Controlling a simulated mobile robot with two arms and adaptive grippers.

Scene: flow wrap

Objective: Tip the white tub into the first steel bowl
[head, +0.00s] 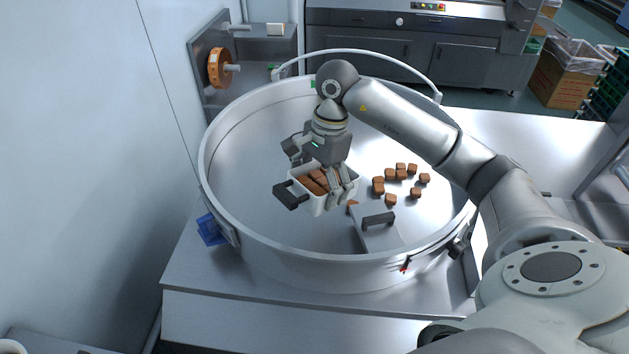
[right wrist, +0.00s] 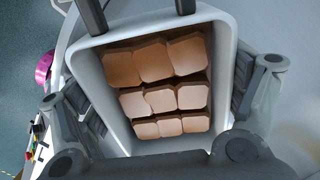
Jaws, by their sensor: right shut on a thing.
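The white tub (head: 317,206) has dark handles and holds several brown blocks (head: 313,184). My right gripper (head: 341,194) is shut on the tub, with its fingers at the tub's side walls. The tub is within the outline of the wide steel bowl (head: 222,211), left of its middle; its height above the floor of the bowl is hard to tell. In the right wrist view the tub (right wrist: 97,85) shows from above, with rows of brown blocks (right wrist: 165,98) inside. My left gripper is not in view.
Several loose brown blocks (head: 390,174) lie in the bowl to the right of the tub. A grey plate with a dark handle (head: 378,220) is at the bowl's near side. A wall (head: 80,150) stands close on the left.

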